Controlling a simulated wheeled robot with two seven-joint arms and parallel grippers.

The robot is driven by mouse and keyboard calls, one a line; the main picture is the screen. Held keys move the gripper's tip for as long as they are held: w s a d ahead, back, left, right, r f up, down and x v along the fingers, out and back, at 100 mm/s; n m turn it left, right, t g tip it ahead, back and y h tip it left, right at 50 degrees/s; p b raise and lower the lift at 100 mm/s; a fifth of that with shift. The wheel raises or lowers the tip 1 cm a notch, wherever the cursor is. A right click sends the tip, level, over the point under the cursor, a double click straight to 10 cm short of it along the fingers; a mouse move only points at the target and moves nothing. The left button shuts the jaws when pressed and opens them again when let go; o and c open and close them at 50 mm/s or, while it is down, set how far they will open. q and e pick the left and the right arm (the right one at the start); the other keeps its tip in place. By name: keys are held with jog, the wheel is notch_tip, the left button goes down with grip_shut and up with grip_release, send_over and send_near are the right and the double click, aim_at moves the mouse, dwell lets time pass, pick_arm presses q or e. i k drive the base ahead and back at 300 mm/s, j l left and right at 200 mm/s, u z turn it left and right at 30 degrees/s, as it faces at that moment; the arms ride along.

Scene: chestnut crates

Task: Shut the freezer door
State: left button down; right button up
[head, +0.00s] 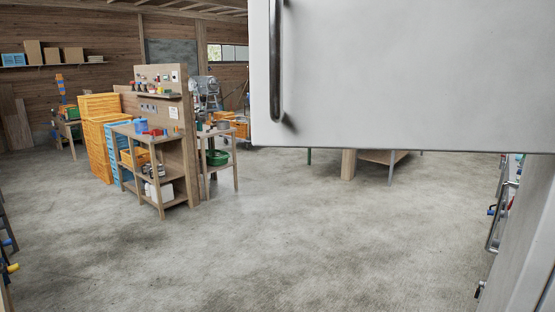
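A large pale grey door (410,80), which looks like the freezer door, stands open across the upper right of the head view. Its outer face is towards me, and its top and right parts run out of the picture. A dark vertical bar handle (277,65) is near its left edge. A grey upright panel (525,235) at the right edge is seen at a steep angle, with a metal handle (493,230); it may be part of the same appliance. The freezer's inside is hidden. Neither of my grippers is in view.
The concrete floor (260,245) is clear in front. A wooden workbench with shelves (150,160) stands at mid left, beside stacked orange crates (98,140) and blue crates (115,150). Coloured items on something dark show at the lower left edge. A low wooden table stands behind the door.

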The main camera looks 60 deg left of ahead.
aim_at(445, 75)
jog(key=k+l+u, duration=0.1)
jog(key=k+l, duration=0.2)
jog(key=k, duration=0.2)
jog(key=k+l+u, duration=0.1)
jog(key=k, duration=0.45)
jog(key=l, duration=0.1)
